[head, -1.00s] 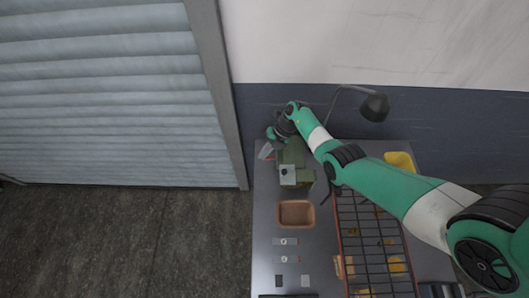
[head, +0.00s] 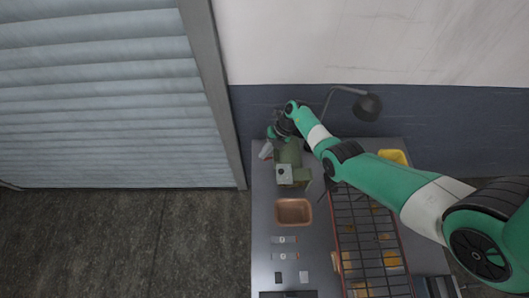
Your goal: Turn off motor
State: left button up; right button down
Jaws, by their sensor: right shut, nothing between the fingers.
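The green motor (head: 288,154) stands at the back left of the grey workbench, with a light grey box (head: 285,174) on its near side. My right arm reaches in from the right across the bench. My right gripper (head: 271,134) is at the far end of the motor, close to it, shut with nothing held. Its fingertips are small and partly hidden, and I cannot tell whether they touch the motor. No switch can be made out. My left gripper is not in view.
A brown tray (head: 294,212) sits in front of the motor. A dark wire rack (head: 370,240) over orange-yellow pieces lies under my right arm. A black lamp (head: 367,107) and a yellow container (head: 393,157) stand at the back. Small plates lie at the front left.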

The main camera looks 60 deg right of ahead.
jog(key=w+r+p, duration=0.2)
jog(key=w+r, duration=0.4)
jog(key=r, duration=0.5)
jog(key=shift+w+a+r, duration=0.35)
jog(key=shift+w, duration=0.05)
